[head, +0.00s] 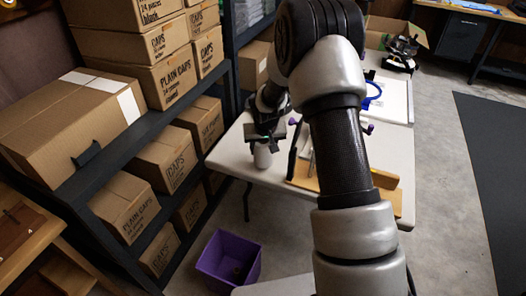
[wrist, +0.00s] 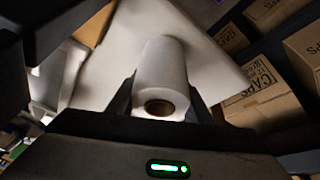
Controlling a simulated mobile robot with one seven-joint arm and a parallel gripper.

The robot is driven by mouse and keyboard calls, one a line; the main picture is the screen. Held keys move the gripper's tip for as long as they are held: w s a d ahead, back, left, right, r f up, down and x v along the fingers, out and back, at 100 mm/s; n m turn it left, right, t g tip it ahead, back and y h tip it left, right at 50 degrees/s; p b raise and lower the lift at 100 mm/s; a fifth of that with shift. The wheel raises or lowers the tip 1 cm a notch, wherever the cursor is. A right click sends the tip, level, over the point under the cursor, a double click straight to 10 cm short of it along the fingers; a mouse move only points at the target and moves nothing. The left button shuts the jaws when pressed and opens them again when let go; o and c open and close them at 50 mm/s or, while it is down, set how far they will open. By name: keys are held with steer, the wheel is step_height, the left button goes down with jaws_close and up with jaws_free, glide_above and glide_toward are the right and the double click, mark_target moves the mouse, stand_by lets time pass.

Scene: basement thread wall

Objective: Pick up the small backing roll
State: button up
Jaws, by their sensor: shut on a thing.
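The small backing roll (wrist: 165,70) is a white roll with a brown core end, seen between my fingers in the wrist view. My gripper (wrist: 162,95) is shut on it, one dark finger on each side. In the head view the roll (head: 262,156) hangs below my gripper (head: 264,141), roughly upright, by the left part of the white table (head: 235,140). I cannot tell whether its lower end touches the tabletop. My gripper hides its upper end in the head view.
A shelf with several cardboard boxes (head: 160,160) stands close on the left. A purple bin (head: 229,258) is on the floor below the table. A wooden board with tools (head: 300,178) lies right of the roll, partly behind my arm. Open floor (head: 445,190) is at the right.

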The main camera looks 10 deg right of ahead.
step_height(320, 180, up, 16)
steer(key=p, duration=0.2)
stand_by(0.8)
steer(key=s+r+p, duration=0.5)
steer(key=s+p, duration=0.3)
steer(key=s, duration=0.2)
steer(key=s+r+p, duration=0.5)
steer(key=s+p, duration=0.3)
steer(key=s, duration=0.1)
step_height(320, 180, down, 26)
steer(key=w+a+b, duration=0.1)
steer(key=b, duration=1.8)
steer(key=w, duration=1)
steer(key=w+d, duration=0.1)
steer(key=w, duration=0.4)
steer(key=shift+w+f+b, duration=0.1)
steer(key=shift+b, duration=0.2)
steer(key=w, duration=0.3)
steer(key=shift+s+f, duration=0.1)
steer(key=shift+f, duration=0.65)
